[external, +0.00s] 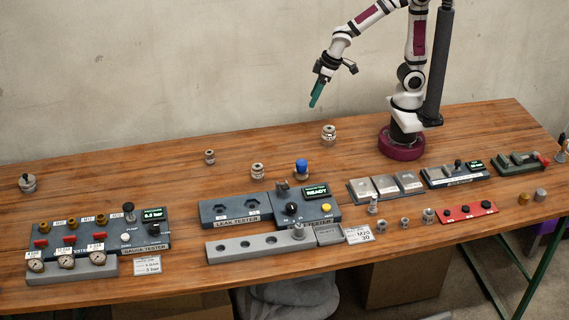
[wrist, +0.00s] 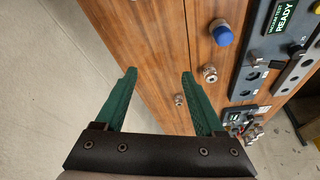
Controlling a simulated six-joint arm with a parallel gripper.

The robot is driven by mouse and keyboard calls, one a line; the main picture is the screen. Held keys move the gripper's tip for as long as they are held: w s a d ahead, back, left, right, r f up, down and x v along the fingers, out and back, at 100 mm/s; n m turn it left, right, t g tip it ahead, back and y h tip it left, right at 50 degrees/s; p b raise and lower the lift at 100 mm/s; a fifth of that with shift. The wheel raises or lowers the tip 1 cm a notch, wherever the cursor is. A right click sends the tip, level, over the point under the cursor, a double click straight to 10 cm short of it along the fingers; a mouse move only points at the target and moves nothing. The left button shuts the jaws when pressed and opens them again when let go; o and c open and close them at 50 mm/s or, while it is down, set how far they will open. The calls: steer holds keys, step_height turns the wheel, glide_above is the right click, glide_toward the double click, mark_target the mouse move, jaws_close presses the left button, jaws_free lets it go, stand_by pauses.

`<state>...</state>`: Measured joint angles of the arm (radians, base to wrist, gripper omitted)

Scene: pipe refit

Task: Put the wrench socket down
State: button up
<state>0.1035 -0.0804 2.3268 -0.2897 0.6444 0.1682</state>
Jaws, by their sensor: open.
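My gripper (external: 315,101) hangs in the air above the back of the wooden bench, left of my base. In the wrist view its two green fingers (wrist: 159,74) are wide apart with nothing between them. A grey metal socket-like piece (external: 298,231) stands upright at the right end of a long grey rack (external: 235,248); the rack's other holes look empty. I cannot tell for certain that this piece is the wrench socket. The rack also shows at the right of the wrist view (wrist: 299,72). My gripper is well away from both.
The leak tester (external: 225,213) stands behind the rack; its screen reads READY. A blue-capped part (external: 301,168) and metal fittings (external: 258,171) (external: 329,132) stand behind it. A gauge tester (external: 105,232) is left, metal plates (external: 385,187) right. The bench's back left is mostly clear.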

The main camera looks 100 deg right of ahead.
steer(key=s+a+r+g+y, duration=0.1)
steer(key=s+a, duration=0.3)
steer(key=s, duration=0.5)
steer(key=s+a+r+m+g+y, duration=0.1)
steer(key=s+a+g+y, duration=0.1)
steer(key=s, duration=0.7)
steer(key=shift+s+a+m+g, duration=0.3)
steer(key=shift+s+a+g, duration=0.15)
steer(key=shift+a, duration=0.7)
steer(key=shift+w, duration=0.15)
steer(key=shift+o, duration=0.6)
